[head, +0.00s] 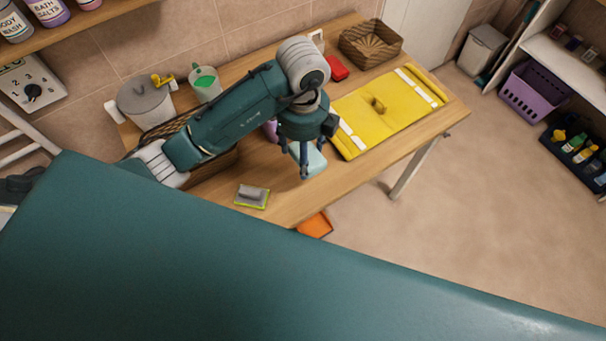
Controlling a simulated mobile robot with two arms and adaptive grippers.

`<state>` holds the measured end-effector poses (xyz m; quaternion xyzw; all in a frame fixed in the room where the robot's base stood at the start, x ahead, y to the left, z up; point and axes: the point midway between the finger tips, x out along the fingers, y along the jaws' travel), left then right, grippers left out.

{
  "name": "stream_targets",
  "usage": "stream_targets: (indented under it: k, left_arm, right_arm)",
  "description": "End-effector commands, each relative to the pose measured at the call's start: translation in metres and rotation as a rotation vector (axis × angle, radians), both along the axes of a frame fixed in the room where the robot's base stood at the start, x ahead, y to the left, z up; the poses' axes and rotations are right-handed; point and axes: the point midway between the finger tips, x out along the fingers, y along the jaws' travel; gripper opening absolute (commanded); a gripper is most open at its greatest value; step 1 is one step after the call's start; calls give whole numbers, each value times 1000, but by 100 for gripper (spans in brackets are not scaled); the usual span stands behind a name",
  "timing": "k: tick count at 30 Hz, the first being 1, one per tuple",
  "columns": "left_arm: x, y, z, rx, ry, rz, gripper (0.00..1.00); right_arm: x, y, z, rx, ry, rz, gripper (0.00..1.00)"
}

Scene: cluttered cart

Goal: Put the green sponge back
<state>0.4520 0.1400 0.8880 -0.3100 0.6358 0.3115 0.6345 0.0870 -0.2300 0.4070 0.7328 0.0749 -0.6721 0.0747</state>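A pale blue-green block (316,161), possibly the green sponge, is at the front part of the wooden table (285,205). My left gripper (308,165) points down right over it, with dark fingers in front of and beside it. The fingers look apart, but I cannot tell whether they touch or grip the block, or whether it rests on the table. A small grey block (252,192) sits on a green-edged base (249,205) nearer the front edge, to the left. My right gripper is not in view.
A yellow folded mat (385,112), a red item (337,68) and a wicker basket (371,44) stand to the right. An orange object (315,225) is below the front edge.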

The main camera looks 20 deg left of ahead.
Motion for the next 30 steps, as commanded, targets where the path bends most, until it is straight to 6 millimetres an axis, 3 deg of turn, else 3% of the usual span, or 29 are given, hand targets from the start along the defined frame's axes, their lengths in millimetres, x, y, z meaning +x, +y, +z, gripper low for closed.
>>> stream_targets:
  k: [1,6,11,18,27,28,30]
  left_arm:
    - [-2,-1,-18,-3,6,2,33]
    - [-1,1,-45,2,1,0,33]
    - [0,0,-58,0,0,-1,33]
    - [-1,0,-92,1,2,-1,33]
    - [0,0,-100,0,-1,-2,33]
    - [-1,0,-100,0,0,-2,68]
    - [-1,0,-100,0,0,-2,81]
  right_arm:
    - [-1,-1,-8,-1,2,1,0]
    - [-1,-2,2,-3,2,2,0]
    - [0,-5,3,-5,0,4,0]
    - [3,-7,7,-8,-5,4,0]
    - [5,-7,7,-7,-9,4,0]
    - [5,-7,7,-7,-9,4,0]
    - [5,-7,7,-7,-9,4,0]
